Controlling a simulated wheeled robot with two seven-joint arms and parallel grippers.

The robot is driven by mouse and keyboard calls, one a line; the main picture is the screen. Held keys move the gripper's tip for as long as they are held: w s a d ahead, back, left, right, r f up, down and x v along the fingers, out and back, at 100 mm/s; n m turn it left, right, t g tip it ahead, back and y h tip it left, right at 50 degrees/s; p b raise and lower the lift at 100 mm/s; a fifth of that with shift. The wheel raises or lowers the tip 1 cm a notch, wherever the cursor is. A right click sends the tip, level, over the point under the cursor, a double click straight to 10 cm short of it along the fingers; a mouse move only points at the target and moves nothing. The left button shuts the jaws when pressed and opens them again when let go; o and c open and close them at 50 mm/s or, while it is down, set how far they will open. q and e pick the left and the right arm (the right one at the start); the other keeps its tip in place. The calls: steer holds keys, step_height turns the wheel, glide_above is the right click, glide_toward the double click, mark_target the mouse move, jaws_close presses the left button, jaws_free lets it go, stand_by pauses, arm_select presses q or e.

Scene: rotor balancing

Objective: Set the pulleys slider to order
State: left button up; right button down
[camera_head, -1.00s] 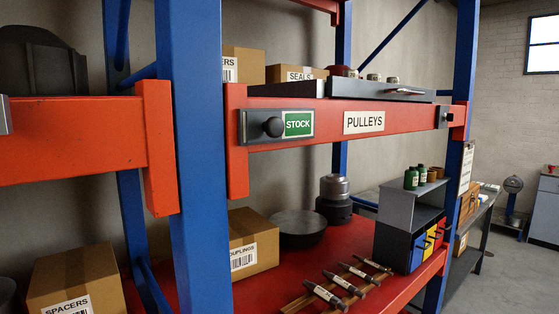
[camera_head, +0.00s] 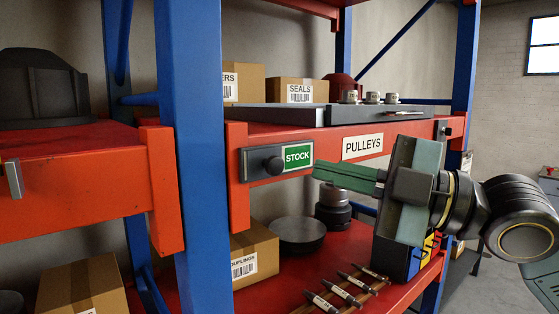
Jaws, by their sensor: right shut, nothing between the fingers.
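The green STOCK panel (camera_head: 298,157) shows to the right of the knob. The PULLEYS label (camera_head: 362,147) is further right on the beam. My right gripper (camera_head: 318,176) is in front of the beam below that label, its green fingers shut and pointing left. Its tips appear near the lower right of the STOCK panel, apart from the knob. It hides part of the beam and the shelf below. My left gripper is out of view.
A blue upright (camera_head: 190,150) stands left of the slider. Above the beam are a grey tray (camera_head: 270,114), several small pulleys and a SEALS box (camera_head: 297,92). Below are a couplings box (camera_head: 255,254), a dark disc (camera_head: 298,235) and labelled rods (camera_head: 340,292).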

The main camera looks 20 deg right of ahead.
mark_target(278, 164)
steer(key=w+a+p, duration=0.1)
steer(key=w+p, duration=0.1)
steer(key=w+a+p, duration=0.2)
steer(key=w, duration=0.1)
steer(key=w+a+p, duration=0.1)
steer(key=w+p, duration=0.1)
steer(key=w, duration=0.1)
steer(key=shift+w+a, duration=0.15)
steer(key=shift+a, duration=0.2)
steer(key=shift+w+d+f, duration=0.1)
steer(key=shift+d+f, duration=0.1)
steer(key=shift+d, duration=0.05)
steer(key=shift+a, duration=0.1)
